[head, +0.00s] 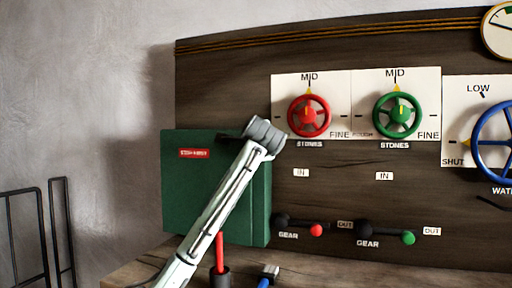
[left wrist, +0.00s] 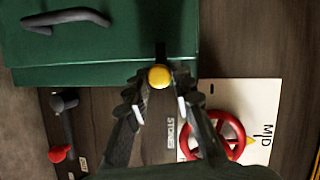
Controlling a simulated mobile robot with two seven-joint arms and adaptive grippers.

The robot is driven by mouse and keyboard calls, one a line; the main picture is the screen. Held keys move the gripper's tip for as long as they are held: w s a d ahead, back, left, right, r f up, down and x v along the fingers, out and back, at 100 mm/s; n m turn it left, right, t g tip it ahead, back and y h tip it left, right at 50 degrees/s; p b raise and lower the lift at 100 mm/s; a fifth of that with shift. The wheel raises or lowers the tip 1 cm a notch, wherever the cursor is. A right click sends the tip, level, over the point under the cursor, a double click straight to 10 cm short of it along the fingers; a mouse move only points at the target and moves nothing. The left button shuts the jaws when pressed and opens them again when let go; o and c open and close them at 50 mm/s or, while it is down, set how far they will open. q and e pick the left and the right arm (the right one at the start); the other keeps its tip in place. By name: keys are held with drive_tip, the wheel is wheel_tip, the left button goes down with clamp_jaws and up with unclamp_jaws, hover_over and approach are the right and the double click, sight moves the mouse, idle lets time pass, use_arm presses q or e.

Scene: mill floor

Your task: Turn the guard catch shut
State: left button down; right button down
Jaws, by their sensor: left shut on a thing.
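The guard is a green box (head: 182,190) on the left of the dark wooden panel; it also fills the top left of the left wrist view (left wrist: 110,75). Its catch (left wrist: 159,76) shows in the left wrist view as a yellow knob at the end of a short black piece by the box's edge. My left gripper (left wrist: 160,88) has its two fingers on either side of the knob, shut on it. In the head view my left arm crosses in front of the box, and its wrist hides the catch and fingers. My right gripper is in neither view.
Right of the box are a red handwheel (head: 309,116), a green handwheel (head: 397,115) and a blue wheel (head: 478,142). Below are a red-knobbed gear lever (head: 316,230) and a green-knobbed one (head: 408,238). A dark rail (head: 28,230) stands at far left.

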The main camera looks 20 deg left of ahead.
use_arm(q)
drive_tip(key=c, duration=1.3)
unclamp_jaws()
drive_tip(key=shift+f, duration=0.1)
drive_tip(key=v, duration=1.2)
